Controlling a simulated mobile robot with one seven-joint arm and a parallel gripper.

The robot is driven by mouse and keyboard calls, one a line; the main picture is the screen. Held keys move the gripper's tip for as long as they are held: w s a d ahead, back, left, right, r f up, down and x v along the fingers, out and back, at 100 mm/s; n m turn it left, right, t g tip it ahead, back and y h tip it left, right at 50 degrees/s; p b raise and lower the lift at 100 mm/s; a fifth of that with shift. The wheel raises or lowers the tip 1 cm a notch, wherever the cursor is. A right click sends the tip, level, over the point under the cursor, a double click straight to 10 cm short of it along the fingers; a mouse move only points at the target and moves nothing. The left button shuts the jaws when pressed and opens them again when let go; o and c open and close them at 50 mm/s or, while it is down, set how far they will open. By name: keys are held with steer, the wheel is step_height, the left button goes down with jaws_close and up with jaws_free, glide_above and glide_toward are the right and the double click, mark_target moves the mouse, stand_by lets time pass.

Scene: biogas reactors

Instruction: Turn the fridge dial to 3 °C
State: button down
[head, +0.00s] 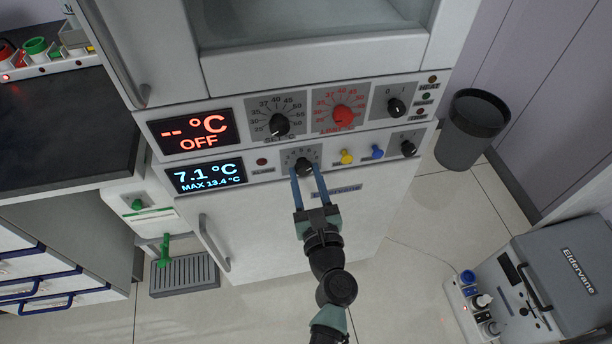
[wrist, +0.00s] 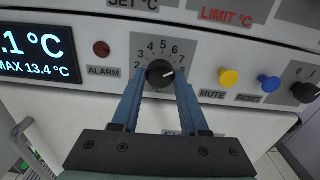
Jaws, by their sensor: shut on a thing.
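The fridge dial (head: 304,168) is a black knob on a grey scale plate in the lower control panel. In the wrist view the dial (wrist: 158,72) has a white pointer mark aimed to the right, near the 7 to 8 side of the scale; the 3 is at the upper left. My gripper (head: 307,172) has its two blue fingers on either side of the knob and is shut on it; the fingers also show in the wrist view (wrist: 160,80). The fridge display (head: 205,175) reads 7.1 °C, MAX 13.4 °C.
Right of the dial are a yellow MUTE button (wrist: 229,77), a blue RESET button (wrist: 268,84) and a black switch (wrist: 304,92). A red ALARM lamp (wrist: 101,48) is to its left. Above sit the SET dial (head: 279,125) and red LIMIT dial (head: 342,117).

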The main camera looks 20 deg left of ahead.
steer(key=n+b, duration=0.3)
steer(key=n, duration=0.3)
steer(key=shift+f+b, duration=0.15)
steer(key=shift+b, duration=0.2)
steer(key=n+b, duration=0.3)
steer(key=n, duration=0.2)
steer(key=shift+n, duration=0.4)
steer(key=n+b, duration=0.4)
steer(key=n, duration=0.2)
steer(key=n+b, duration=0.3)
steer(key=n, duration=0.2)
steer(key=shift+b, duration=0.3)
steer(key=shift+r+n, duration=0.25)
steer(key=shift+n, duration=0.15)
steer(key=shift+c, duration=2.1)
jaws_free()
